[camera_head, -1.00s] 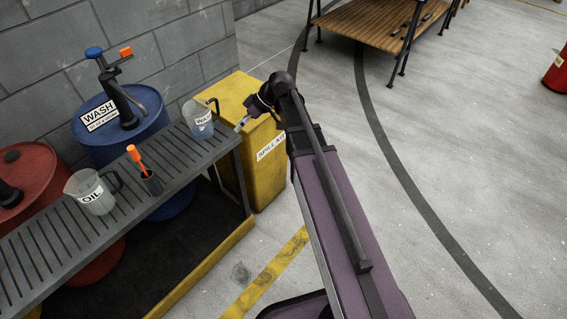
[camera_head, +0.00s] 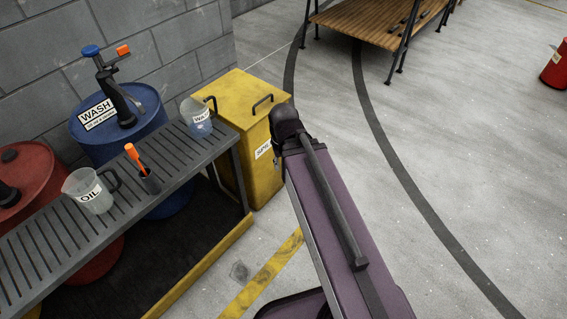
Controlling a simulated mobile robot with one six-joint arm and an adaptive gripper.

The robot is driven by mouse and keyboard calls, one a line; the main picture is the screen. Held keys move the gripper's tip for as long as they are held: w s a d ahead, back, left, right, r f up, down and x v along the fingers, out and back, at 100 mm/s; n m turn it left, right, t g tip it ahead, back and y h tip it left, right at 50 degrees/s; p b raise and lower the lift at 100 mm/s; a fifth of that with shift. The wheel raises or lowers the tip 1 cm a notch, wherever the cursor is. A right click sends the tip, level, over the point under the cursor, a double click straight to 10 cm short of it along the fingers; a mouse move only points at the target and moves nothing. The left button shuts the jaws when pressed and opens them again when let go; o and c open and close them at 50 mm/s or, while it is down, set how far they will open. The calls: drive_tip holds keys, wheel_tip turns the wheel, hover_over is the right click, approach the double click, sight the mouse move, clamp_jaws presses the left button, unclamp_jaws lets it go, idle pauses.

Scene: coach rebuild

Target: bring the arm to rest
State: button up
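My arm reaches up from the bottom of the head view, a purple link with a dark joint at its upper end. That end stands in front of the right side of the yellow spill kit bin (camera_head: 262,182). My gripper is not visible; the arm hides it or it is out of view. No object shows in the arm's visible part.
A slatted bench (camera_head: 178,165) at left bears a jug marked OIL (camera_head: 96,199), a jug marked WASH (camera_head: 201,126) and an orange-handled tool in a dark holder (camera_head: 150,184). Blue (camera_head: 150,104) and red (camera_head: 38,165) drums stand behind. A wooden table (camera_head: 372,22) stands at the back.

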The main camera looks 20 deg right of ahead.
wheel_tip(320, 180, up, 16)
drive_tip(key=p, duration=1.5)
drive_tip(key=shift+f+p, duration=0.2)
drive_tip(key=shift+p, duration=0.1)
